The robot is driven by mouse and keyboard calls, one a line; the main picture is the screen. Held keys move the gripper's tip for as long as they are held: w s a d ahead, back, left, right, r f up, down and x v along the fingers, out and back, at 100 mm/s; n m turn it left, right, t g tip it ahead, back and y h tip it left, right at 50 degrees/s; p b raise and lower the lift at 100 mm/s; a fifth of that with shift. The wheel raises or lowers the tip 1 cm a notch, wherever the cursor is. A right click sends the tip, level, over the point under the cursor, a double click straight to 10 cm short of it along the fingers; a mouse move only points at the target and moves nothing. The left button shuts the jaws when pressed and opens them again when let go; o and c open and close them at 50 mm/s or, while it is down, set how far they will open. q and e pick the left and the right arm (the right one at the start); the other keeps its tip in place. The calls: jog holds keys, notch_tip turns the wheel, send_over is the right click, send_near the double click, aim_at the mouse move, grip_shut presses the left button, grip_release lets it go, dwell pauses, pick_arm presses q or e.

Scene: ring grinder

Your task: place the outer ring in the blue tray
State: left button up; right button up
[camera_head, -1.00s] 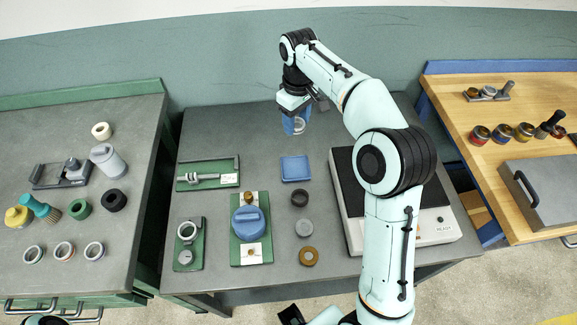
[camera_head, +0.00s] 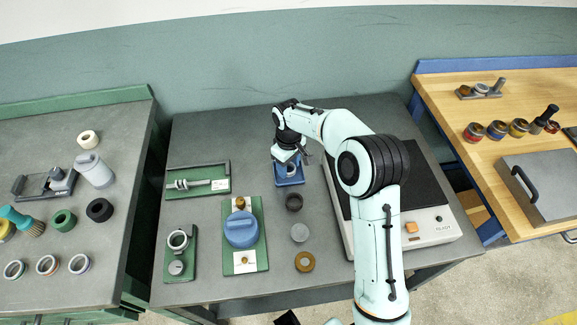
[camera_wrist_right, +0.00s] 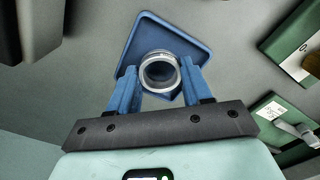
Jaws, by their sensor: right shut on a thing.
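My right gripper (camera_head: 289,168) is at the blue tray (camera_head: 290,183) near the middle of the table. In the right wrist view its blue fingers (camera_wrist_right: 160,78) are shut on a silver-grey outer ring (camera_wrist_right: 160,71), one finger on each side. The ring's open hole faces the camera. The blue tray (camera_wrist_right: 150,24) lies behind the ring in that view, and the ring overlaps its area. I cannot tell whether the ring touches the tray floor. The gripper hides part of the tray in the head view. I do not see my left gripper.
A dark ring (camera_head: 294,202), a grey disc (camera_head: 299,232) and a brown ring (camera_head: 305,261) lie in front of the tray. Green fixtures (camera_head: 197,181) stand to the left. A flat black-topped machine (camera_head: 427,225) stands close on the right.

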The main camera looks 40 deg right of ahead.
jog(key=shift+f, duration=0.3)
jog(key=shift+f, duration=0.1)
jog(key=o, duration=0.8)
notch_tip(320, 180, up, 12)
jog(key=p, duration=0.1)
dwell(0.4)
